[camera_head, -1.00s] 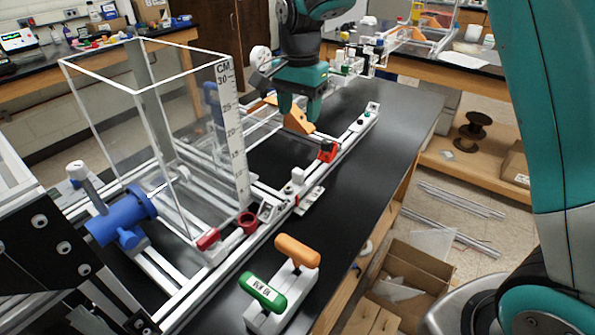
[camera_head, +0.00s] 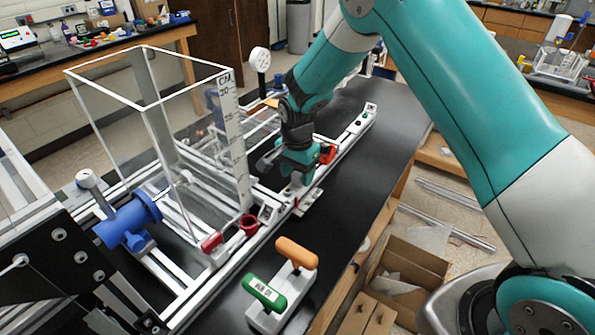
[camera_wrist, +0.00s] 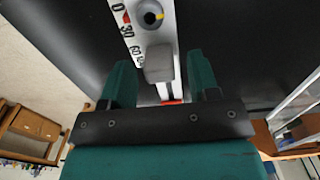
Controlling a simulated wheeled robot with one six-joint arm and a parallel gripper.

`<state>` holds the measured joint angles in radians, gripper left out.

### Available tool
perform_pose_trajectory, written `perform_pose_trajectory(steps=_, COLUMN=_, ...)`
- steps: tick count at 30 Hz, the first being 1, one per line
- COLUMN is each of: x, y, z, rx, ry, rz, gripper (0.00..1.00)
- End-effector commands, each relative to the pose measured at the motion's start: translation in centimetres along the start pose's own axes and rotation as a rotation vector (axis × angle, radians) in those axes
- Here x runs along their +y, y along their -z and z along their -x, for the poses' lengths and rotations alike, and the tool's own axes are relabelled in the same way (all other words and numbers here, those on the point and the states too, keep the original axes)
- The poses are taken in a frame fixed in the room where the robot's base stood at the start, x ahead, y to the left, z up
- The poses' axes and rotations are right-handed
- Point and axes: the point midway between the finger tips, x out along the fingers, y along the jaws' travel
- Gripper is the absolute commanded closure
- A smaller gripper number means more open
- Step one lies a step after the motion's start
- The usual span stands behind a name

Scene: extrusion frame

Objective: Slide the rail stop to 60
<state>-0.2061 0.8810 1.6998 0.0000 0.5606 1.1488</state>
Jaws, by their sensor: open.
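A grey block (camera_wrist: 158,63), which looks like the rail stop, stands on a pale slotted rail in the wrist view. My gripper (camera_wrist: 160,75) is open, with one green finger on each side of the block and visible gaps to it. A white scale strip (camera_wrist: 124,32) runs beside the block with a 0, a 30 and a red mark. Smaller figures near the block seem to include 60, but its exact reading is unclear. In the head view my gripper (camera_head: 301,176) is over the rail and hides the block.
A red block (camera_head: 327,153) sits farther along the rail. A clear tank (camera_head: 170,150) with a centimetre scale stands left of my gripper. Green and orange handles (camera_head: 280,275) stand nearer. The black bench top (camera_head: 345,205) is bare to the right.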

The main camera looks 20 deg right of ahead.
Motion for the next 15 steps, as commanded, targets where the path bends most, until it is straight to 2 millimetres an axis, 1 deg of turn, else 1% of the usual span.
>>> perform_pose_trajectory(steps=4, x=0.03, y=-0.01, z=-0.72, rx=0.0, ry=-0.001, rz=0.0, gripper=0.45)
perform_pose_trajectory(steps=11, x=0.02, y=-0.01, z=-0.84, rx=0.0, ry=0.0, rz=0.0, gripper=0.45)
perform_pose_trajectory(steps=12, x=0.02, y=-0.01, z=-0.83, rx=0.0, ry=0.0, rz=0.0, gripper=0.47)
perform_pose_trajectory(steps=14, x=0.02, y=-0.01, z=-0.82, rx=0.0, ry=0.0, rz=0.0, gripper=0.61)
perform_pose_trajectory(steps=15, x=0.02, y=-0.01, z=-0.82, rx=0.0, ry=0.0, rz=0.0, gripper=0.7)
